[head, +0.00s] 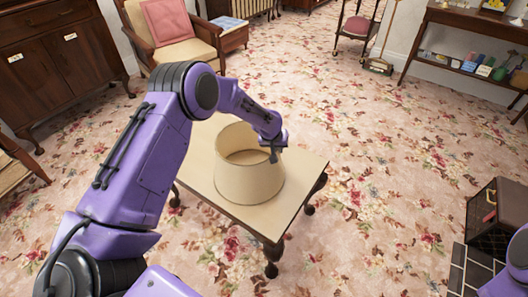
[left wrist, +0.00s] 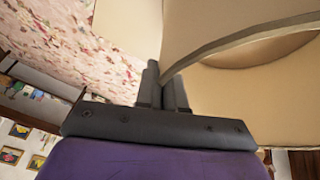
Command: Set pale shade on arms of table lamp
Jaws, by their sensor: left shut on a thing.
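The pale shade (head: 249,182), a cream open-topped cone frustum, is upright over the small wooden table (head: 223,204). I cannot tell whether its lower rim touches the tabletop. My left gripper (head: 272,154) is shut on the shade's upper rim at its right side. In the left wrist view the fingers (left wrist: 165,92) pinch the edge of the shade wall (left wrist: 225,28). No table lamp or lamp arms can be made out; the shade may hide them. My right gripper is out of view.
An armchair with a pink cushion (head: 168,24) stands behind the table, beside a dark cabinet (head: 52,58). A shelf table (head: 465,50) stands at the back right. A dark box (head: 492,218) is at the right edge. Flowered carpet right of the table is clear.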

